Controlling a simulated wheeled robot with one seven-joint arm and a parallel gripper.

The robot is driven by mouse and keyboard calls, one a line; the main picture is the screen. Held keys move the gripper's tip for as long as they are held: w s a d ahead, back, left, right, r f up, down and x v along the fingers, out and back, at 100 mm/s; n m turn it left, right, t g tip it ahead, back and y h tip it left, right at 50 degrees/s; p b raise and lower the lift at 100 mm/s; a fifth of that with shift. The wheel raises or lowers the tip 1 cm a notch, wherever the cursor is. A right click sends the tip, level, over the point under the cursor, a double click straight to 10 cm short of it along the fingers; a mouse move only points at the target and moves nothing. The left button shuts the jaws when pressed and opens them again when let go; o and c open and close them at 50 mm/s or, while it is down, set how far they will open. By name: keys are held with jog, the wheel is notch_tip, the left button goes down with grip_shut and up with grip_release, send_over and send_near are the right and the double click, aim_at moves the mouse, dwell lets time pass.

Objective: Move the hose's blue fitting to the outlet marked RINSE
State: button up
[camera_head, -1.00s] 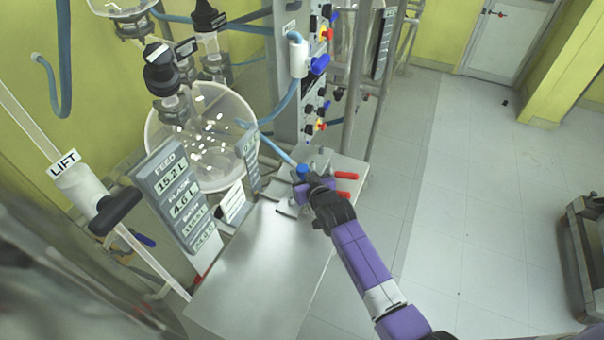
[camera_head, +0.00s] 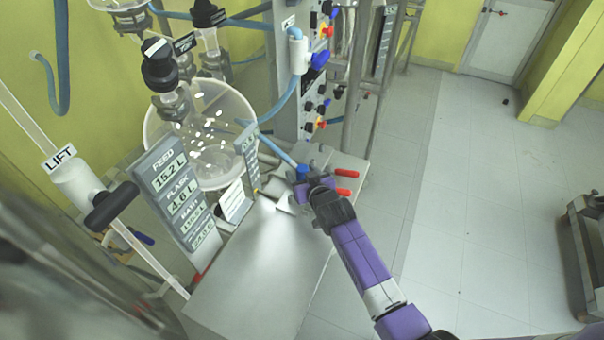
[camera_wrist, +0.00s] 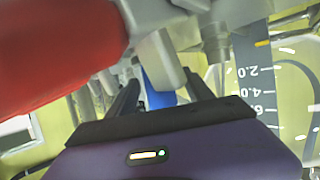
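The hose's blue fitting (camera_head: 302,172) is at the lower end of a light blue hose (camera_head: 277,153), beside several valves at the far edge of the grey bench. My gripper (camera_head: 297,185) is right at the fitting in the head view. In the wrist view, the dark fingers of my gripper (camera_wrist: 162,95) stand apart with the blue fitting (camera_wrist: 158,88) showing between them, with visible gaps on both sides. Contact cannot be made out. No label reading RINSE can be read, so I cannot tell which outlet carries it.
Red valve handles (camera_head: 346,173) stick out just right of my gripper; one red handle (camera_wrist: 60,45) fills the wrist view's upper left. A display panel (camera_head: 176,198) and a round glass vessel (camera_head: 205,135) stand to the left. The bench top (camera_head: 265,285) is largely clear.

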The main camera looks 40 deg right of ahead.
jog(key=shift+s, duration=0.1)
jog(key=shift+s+a, duration=0.15)
jog(key=shift+s, duration=0.05)
jog(key=shift+b+v, duration=0.3)
jog(key=shift+v, duration=3.25)
jog(key=shift+r, duration=0.2)
